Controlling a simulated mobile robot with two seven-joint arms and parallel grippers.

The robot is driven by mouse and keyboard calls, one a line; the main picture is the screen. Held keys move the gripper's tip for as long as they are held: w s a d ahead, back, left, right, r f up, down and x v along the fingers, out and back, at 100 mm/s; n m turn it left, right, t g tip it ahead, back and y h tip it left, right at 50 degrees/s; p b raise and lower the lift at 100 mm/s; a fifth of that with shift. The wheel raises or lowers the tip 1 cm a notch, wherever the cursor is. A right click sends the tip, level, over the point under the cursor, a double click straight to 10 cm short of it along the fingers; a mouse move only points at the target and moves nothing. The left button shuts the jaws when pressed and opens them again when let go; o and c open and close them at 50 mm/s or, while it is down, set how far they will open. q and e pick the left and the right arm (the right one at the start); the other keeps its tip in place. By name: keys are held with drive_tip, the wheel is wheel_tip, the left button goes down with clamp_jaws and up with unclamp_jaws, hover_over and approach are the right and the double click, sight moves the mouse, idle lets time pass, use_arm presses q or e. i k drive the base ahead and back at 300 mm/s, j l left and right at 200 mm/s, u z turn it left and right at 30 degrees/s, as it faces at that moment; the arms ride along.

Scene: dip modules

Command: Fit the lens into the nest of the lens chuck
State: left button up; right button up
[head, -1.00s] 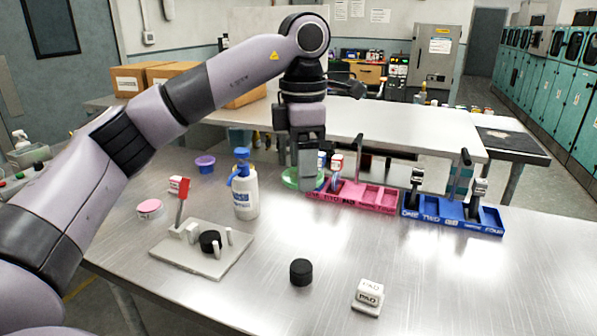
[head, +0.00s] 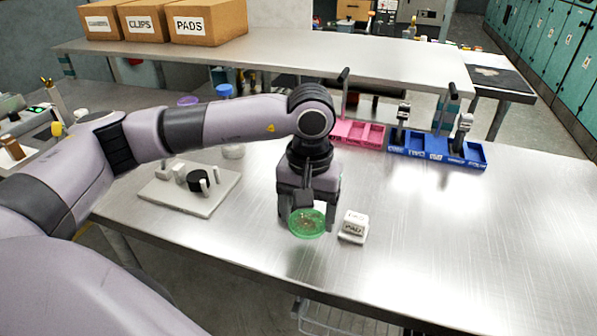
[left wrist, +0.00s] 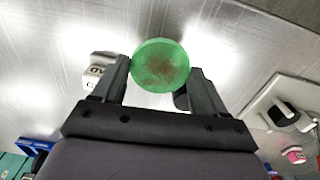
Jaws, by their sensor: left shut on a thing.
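My left gripper (head: 306,219) points down over the table and is shut on the green translucent round disc that looks like the lens (head: 307,223). In the left wrist view the lens (left wrist: 160,65) sits between the two fingertips (left wrist: 161,72), with a brownish patch in its middle. Another black round piece (head: 198,180) stands on a pale fixture plate (head: 222,188) with white posts. I cannot tell which black piece is the chuck.
A white block marked PAD (head: 353,227) stands close on the gripper's right. A pink tray (head: 372,136) and a blue tray (head: 436,153) with dark tools stand at the back. My left arm hides part of the table's left back. The right of the table is clear.

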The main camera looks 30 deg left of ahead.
sight(196, 175)
drive_tip(key=u, duration=1.75)
